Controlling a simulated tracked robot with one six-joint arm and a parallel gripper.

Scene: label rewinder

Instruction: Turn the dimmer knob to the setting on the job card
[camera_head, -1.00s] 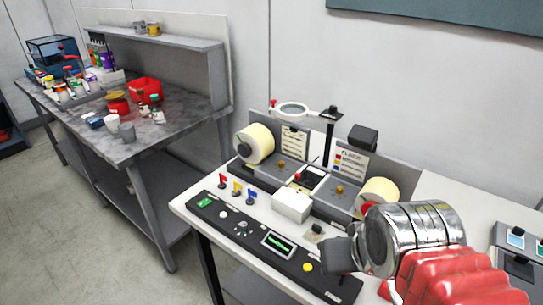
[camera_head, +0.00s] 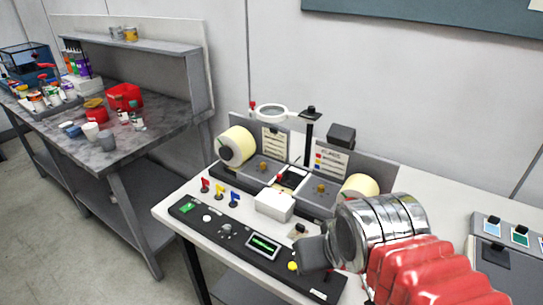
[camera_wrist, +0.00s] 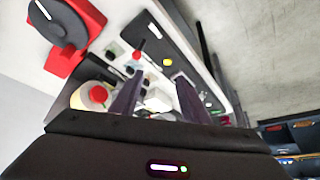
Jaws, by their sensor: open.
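A black rotary knob with a white pointer line (camera_wrist: 62,22) sits on a red base at the upper left of the wrist view. A small grey knob (camera_head: 225,229) is on the black control panel (camera_head: 207,233). I cannot tell which is the dimmer. Two printed cards stand on the rewinder, a left one (camera_head: 274,142) and a right one with coloured squares (camera_head: 331,161); their text is unreadable. My gripper (camera_wrist: 158,100) is open and empty, its fingers pointing over the machine. In the head view it shows as a dark block (camera_head: 312,254) over the panel's right end, apart from both knobs.
The rewinder carries a cream roll (camera_head: 237,145), a ring magnifier (camera_head: 271,113) on a post, a white box (camera_head: 275,204) and small coloured levers (camera_head: 219,192). A yellow button (camera_head: 292,266) lies beside my gripper. A cluttered grey bench (camera_head: 165,140) stands left.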

